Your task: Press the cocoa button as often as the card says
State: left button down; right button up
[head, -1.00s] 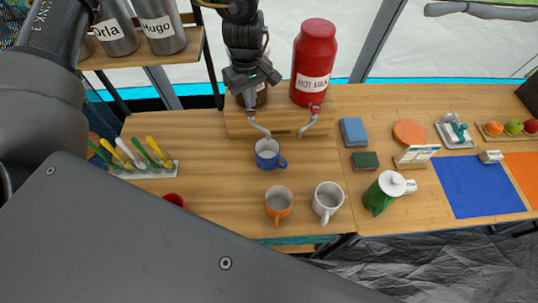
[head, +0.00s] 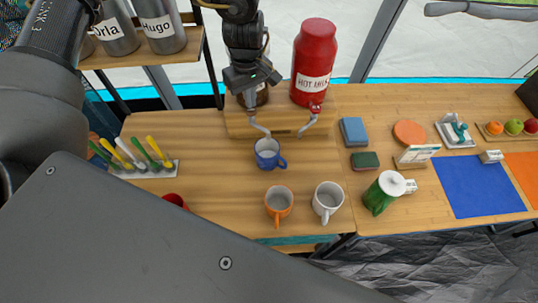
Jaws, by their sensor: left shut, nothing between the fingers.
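My left gripper (head: 250,98) reaches down from the top of the picture and is shut and empty. It is in front of a dark brown dispenser (head: 262,93), which it mostly hides. Any label or button on that dispenser is hidden, and I cannot tell whether the fingertips touch it. A blue mug (head: 267,155) stands below that dispenser's curved spout (head: 258,126). A small white card (head: 416,154) stands on the counter at the right; its print is too small to read. My right gripper is not in view.
A red hot milk dispenser (head: 313,65) stands just right of my gripper. An orange mug (head: 279,204) and a white mug (head: 327,199) stand near the front edge. A green jug (head: 380,196) is farther right. A rack of colored spoons (head: 140,168) is at left.

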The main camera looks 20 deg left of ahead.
pick_arm(q)
jog(key=shift+f+b, duration=1)
jog(key=shift+f, duration=0.45)
jog(key=shift+r, duration=0.2)
jog(key=shift+r+p, duration=0.7)
jog(key=shift+r, duration=0.05)
jog(key=shift+r+p, duration=0.3)
jog(key=shift+r, duration=0.25)
notch_tip(320, 180, up, 6)
jog(key=p, duration=0.4)
